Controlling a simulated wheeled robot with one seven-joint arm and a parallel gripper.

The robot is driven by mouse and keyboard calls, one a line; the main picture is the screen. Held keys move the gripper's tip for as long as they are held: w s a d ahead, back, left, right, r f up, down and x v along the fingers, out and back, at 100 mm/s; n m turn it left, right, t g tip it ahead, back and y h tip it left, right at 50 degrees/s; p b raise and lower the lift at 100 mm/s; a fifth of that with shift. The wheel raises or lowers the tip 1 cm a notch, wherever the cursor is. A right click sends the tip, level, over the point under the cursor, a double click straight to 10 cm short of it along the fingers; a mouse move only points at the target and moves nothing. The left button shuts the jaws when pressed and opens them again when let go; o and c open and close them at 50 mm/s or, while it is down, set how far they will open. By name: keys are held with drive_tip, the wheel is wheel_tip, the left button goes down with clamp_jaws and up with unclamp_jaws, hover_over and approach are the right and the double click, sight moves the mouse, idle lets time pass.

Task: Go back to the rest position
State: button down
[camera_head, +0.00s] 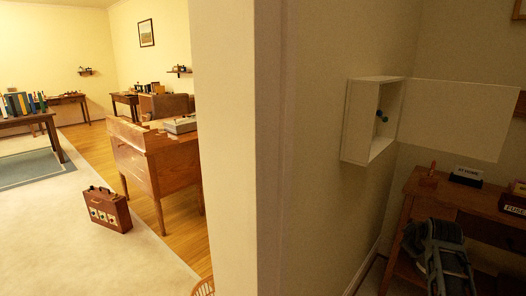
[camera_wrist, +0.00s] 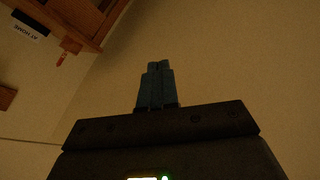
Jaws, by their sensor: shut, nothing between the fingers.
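My gripper (camera_wrist: 158,66) shows in the wrist view, with its two fingers together and nothing between them. In the head view my folded arm (camera_head: 440,255) is at the lower right, in front of a small wooden desk; the fingertips cannot be made out there. In the wrist view the gripper is in front of a bare wall, with the desk's edge at the upper left.
A white wall cabinet (camera_head: 346,120) stands with its door (camera_head: 460,118) swung open. The wooden desk (camera_head: 478,205) below holds an "AT HOME" sign (camera_head: 466,175). A wall edge (camera_head: 225,150) divides the view. A brown case (camera_head: 107,210) stands on the open floor at left.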

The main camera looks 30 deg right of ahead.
drive_tip(key=s+a+f+t, duration=0.15)
drive_tip(key=a+f, duration=0.25)
drive_tip(key=a, duration=0.6)
drive_tip(key=s+a+f+t, duration=0.1)
drive_tip(key=s+a+f, duration=0.2)
drive_tip(key=a, duration=0.6)
drive_tip(key=s+a+n+t+y, duration=0.1)
drive_tip(key=s+a, duration=0.2)
drive_tip(key=a, duration=0.4)
drive_tip(key=s+a+t+y, duration=0.1)
drive_tip(key=s+a, duration=0.3)
drive_tip(key=a, duration=0.3)
drive_tip(key=s+a+r+t+y, duration=0.4)
drive_tip(key=s+a+r+y, duration=0.1)
drive_tip(key=s+a+r, duration=1.2)
drive_tip(key=shift+a+r+m, duration=0.3)
drive_tip(key=shift+a+r, duration=0.1)
drive_tip(key=shift+r, duration=0.15)
